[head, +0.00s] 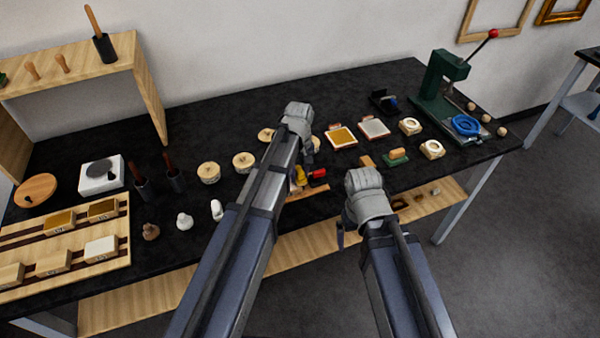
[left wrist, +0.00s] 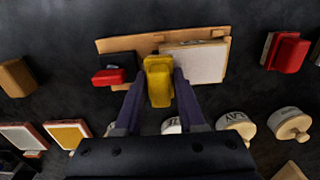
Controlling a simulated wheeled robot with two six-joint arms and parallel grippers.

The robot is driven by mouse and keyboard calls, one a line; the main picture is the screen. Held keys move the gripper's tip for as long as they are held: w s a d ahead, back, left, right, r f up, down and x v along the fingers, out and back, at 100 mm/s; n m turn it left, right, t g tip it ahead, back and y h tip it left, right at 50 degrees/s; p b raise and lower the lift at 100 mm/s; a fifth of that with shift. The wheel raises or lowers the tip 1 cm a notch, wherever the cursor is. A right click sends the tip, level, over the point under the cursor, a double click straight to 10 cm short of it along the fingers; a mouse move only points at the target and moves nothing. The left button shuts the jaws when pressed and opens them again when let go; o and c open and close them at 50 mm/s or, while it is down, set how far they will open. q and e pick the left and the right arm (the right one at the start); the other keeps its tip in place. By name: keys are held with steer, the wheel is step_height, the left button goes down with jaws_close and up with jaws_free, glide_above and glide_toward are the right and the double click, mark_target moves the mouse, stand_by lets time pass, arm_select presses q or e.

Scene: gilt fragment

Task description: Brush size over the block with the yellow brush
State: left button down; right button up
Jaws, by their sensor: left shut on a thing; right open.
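The yellow brush (left wrist: 158,82) is held between the fingers of my left gripper (left wrist: 155,92). In the head view the yellow brush (head: 299,177) shows beside my left gripper (head: 302,165). Just beyond it in the wrist view, a pale block (left wrist: 198,62) lies on a wooden board (left wrist: 120,43). The brush is at the block's left edge; I cannot tell whether they touch. In the head view my left arm hides the block. A pot marked like SIZE (left wrist: 172,126) is partly hidden by my gripper. My right gripper (head: 341,232) is open and empty near the table's front edge.
A red brush (left wrist: 108,77) lies by a dark piece at the board's left. Another red-topped tool (left wrist: 288,54) stands to the right. Round pots (head: 208,172) and framed pads (head: 341,137) stand on the black table. A green press (head: 440,85) stands at the right end.

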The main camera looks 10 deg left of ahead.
arm_select(q)
steer(key=shift+s+a, duration=0.4)
steer(key=shift+a, duration=0.25)
steer(key=shift+s+a, duration=0.4)
steer(key=shift+a, duration=0.25)
steer(key=shift+s+a+f, duration=0.1)
steer(key=shift+s+a, duration=0.35)
steer(key=shift+a, duration=0.2)
steer(key=shift+s+a, duration=0.4)
steer(key=shift+a, duration=0.2)
steer(key=shift+s+a, duration=0.45)
steer(key=shift+a, duration=0.25)
steer(key=shift+s+a, duration=0.4)
steer(key=shift+a, duration=0.3)
step_height(320, 180, up, 6)
steer(key=p, duration=0.6)
